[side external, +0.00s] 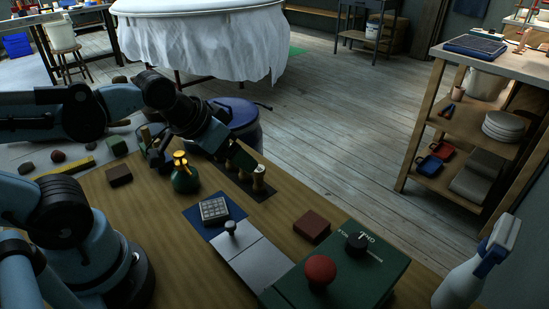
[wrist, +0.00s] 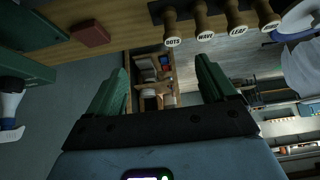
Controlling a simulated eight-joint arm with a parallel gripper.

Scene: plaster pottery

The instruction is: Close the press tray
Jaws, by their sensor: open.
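The press is a dark green box (side external: 345,270) with a red ball knob (side external: 319,270) and a black knob at the table's front right. A pale grey flat tray (side external: 258,263) extends from its left side, with a small grey knob handle (side external: 231,229) near the outer end. My gripper (side external: 241,157) is above the back edge of the table, behind and clear of the tray handle. In the wrist view its two green fingers (wrist: 162,68) are spread with nothing between them. The press partly shows at the left there (wrist: 25,35); the handle is not visible in that view.
Wooden stamps (side external: 258,178) stand close below my gripper. A gridded tile (side external: 214,210) on a blue mat sits beside the handle. A green bottle (side external: 185,177) with a gold top stands to its left. A brown block (side external: 312,227) lies behind the press; a spray bottle (side external: 465,280) is at right.

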